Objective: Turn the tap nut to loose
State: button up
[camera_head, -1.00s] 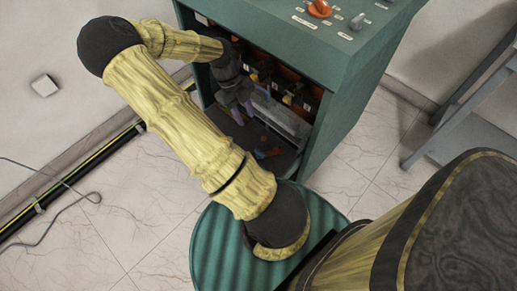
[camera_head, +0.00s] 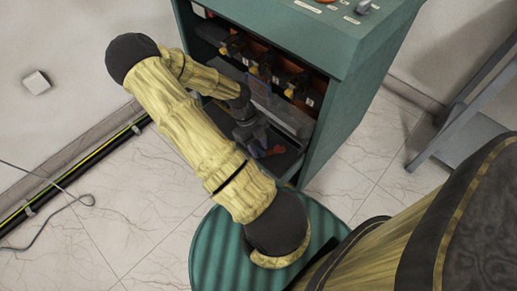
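A green cabinet (camera_head: 340,105) stands open toward me. Inside it is a row of dark bushings (camera_head: 264,66) with yellow parts, against an orange-brown back. I cannot tell for certain which part is the tap nut. My arm reaches into the opening, and my gripper (camera_head: 262,146) is low inside, below and in front of the bushings. Its fingers are small and dark there, so I cannot see whether they are open or shut. A small orange-red piece (camera_head: 275,151) lies just right of the gripper; I cannot tell if they touch.
The cabinet's right wall and top edge bound the opening. A grey rack (camera_head: 465,125) stands at the right. Cables (camera_head: 75,180) run along the left wall.

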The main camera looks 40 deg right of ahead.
jog(key=shift+f, duration=0.2)
jog(key=shift+c, duration=0.2)
grip_shut()
